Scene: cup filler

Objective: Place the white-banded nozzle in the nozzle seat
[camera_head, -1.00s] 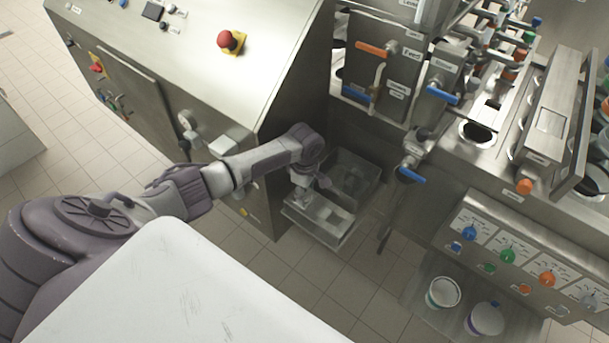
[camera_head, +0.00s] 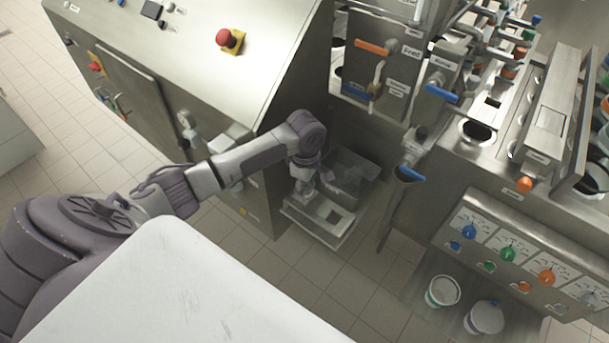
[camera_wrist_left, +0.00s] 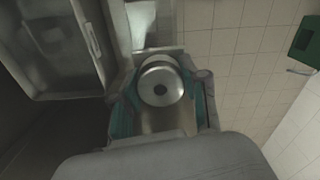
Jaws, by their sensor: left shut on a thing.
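My left gripper (camera_head: 303,192) hangs over the front part of a metal tray (camera_head: 312,234) beside the large steel cabinet. In the left wrist view, the gripper (camera_wrist_left: 160,108) is shut on a round metal piece (camera_wrist_left: 162,74) with a dark hole in the middle of its end. This looks like the nozzle, but no white band shows on it. In the head view, the held piece is small and mostly hidden by the gripper. I cannot make out which part is the nozzle seat. My right gripper is not in view.
A clear bin (camera_head: 352,172) stands behind the tray. The steel cabinet (camera_head: 200,60) with a red button (camera_head: 224,37) rises close at the left. Valves with an orange handle (camera_head: 371,47) and a blue handle (camera_head: 442,94) stand at the right.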

